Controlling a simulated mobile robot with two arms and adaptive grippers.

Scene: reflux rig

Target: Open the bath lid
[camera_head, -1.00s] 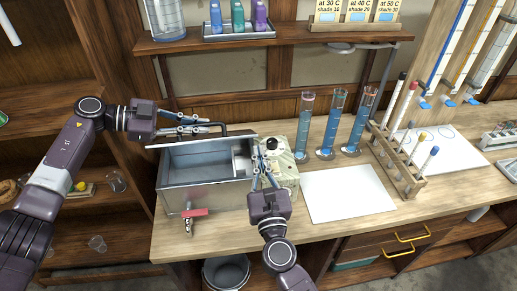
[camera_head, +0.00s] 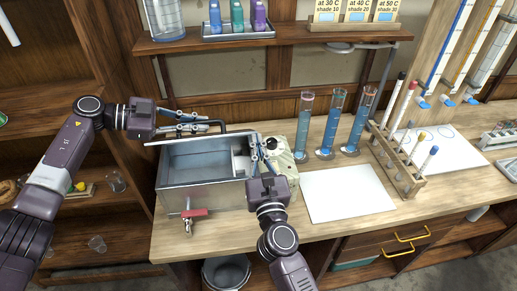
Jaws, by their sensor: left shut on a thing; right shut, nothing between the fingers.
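The metal bath (camera_head: 206,194) stands on the bench with its interior in view. Its lid (camera_head: 200,139) is raised and shows nearly edge-on as a pale strip along the bath's back. The dark lid handle (camera_head: 240,125) is behind that strip. My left gripper (camera_head: 222,124) is shut on the handle, its fingertips partly hidden. My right gripper (camera_head: 256,139) is shut and empty over the bath's right end, in front of the pale control box (camera_head: 285,172); I cannot tell whether it touches the lid.
A red-handled tap (camera_head: 194,213) sticks out at the bath's front. Several blue-filled cylinders (camera_head: 331,125) stand to the right, near a white sheet (camera_head: 345,194) and a wooden rack (camera_head: 397,162). A shelf (camera_head: 290,36) hangs above the bath.

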